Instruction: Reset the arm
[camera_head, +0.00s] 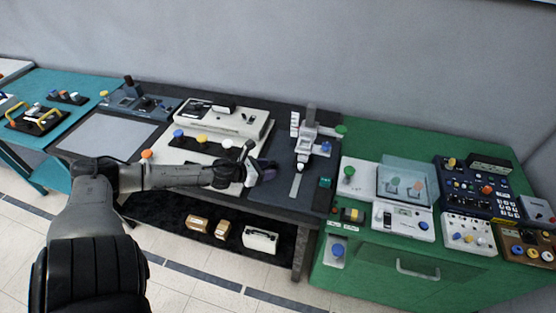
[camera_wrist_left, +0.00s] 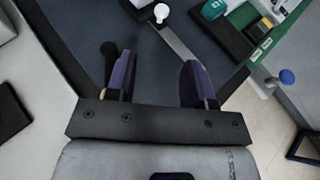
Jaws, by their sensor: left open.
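My left arm comes in from the left in the head view and reaches over the middle table. My left gripper (camera_head: 262,172) is above the dark mat, near the right edge of the white device. In the left wrist view my left gripper (camera_wrist_left: 155,88) has its two dark fingers with purple pads spread apart, with nothing between them. A metal strip (camera_head: 296,185) lies on the mat beyond the fingertips; it also shows in the left wrist view (camera_wrist_left: 182,42). My right gripper is not in view.
A white device with coloured knobs (camera_head: 256,118) stands behind my arm. A grey stand (camera_head: 308,140) is right of the gripper. A green cabinet (camera_head: 355,270) with several panels is at the right. Small boxes (camera_head: 222,229) lie on the shelf below. A teal table (camera_head: 60,85) is at the left.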

